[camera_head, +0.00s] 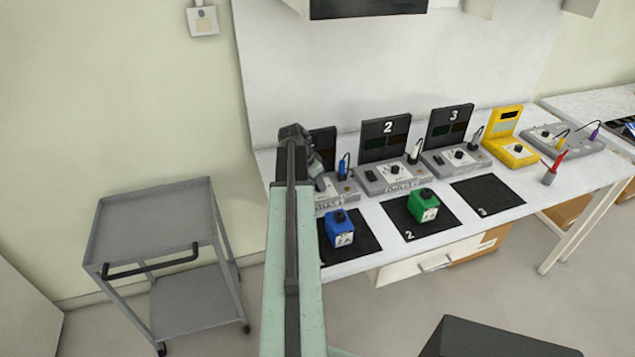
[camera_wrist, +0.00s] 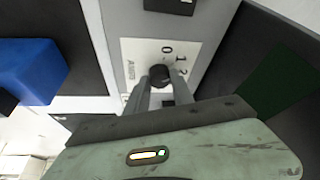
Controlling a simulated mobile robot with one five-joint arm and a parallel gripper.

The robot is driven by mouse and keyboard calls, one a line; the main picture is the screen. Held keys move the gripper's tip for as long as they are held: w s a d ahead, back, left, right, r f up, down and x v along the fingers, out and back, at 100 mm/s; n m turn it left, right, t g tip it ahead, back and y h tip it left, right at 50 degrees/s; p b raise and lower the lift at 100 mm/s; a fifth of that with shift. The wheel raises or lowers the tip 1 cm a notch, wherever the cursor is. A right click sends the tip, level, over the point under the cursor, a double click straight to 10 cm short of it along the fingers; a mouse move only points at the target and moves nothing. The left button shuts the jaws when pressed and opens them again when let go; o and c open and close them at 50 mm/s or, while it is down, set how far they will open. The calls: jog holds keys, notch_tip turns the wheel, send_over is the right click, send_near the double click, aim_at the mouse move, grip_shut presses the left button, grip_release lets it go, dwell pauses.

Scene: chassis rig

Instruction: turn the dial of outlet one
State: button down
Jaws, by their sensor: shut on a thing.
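Outlet one is the grey unit (camera_head: 345,188) at the left end of the bench, with a dark panel (camera_head: 323,143) behind it. My arm covers part of it in the head view. In the wrist view its black round dial (camera_wrist: 160,76) sits on a white plate (camera_wrist: 135,50) with the marks 0, 1 and 2. My gripper (camera_wrist: 161,82) is shut on the dial, with one finger on each side. The dial's pointer direction is not clear. In the head view my gripper (camera_head: 320,183) is over this unit.
A blue block (camera_head: 339,228) and a green block (camera_head: 423,205) stand on black mats in front. Outlets two (camera_head: 388,177) and three (camera_head: 455,159), then a yellow unit (camera_head: 510,148), stand to the right. A grey cart (camera_head: 155,225) stands left of the bench.

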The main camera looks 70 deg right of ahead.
jog(key=n, duration=0.2)
jog(key=n+t, duration=0.1)
jog(key=n, duration=0.1)
jog(key=shift+s+n+t+h, duration=0.15)
jog(key=shift+n+t+h, duration=0.15)
jog(key=n+t, duration=0.2)
jog(key=n, duration=0.2)
jog(key=shift+n, duration=0.4)
jog(key=c, duration=1.1)
grip_release()
jog(key=p+v, duration=0.7)
jog(key=v, duration=0.1)
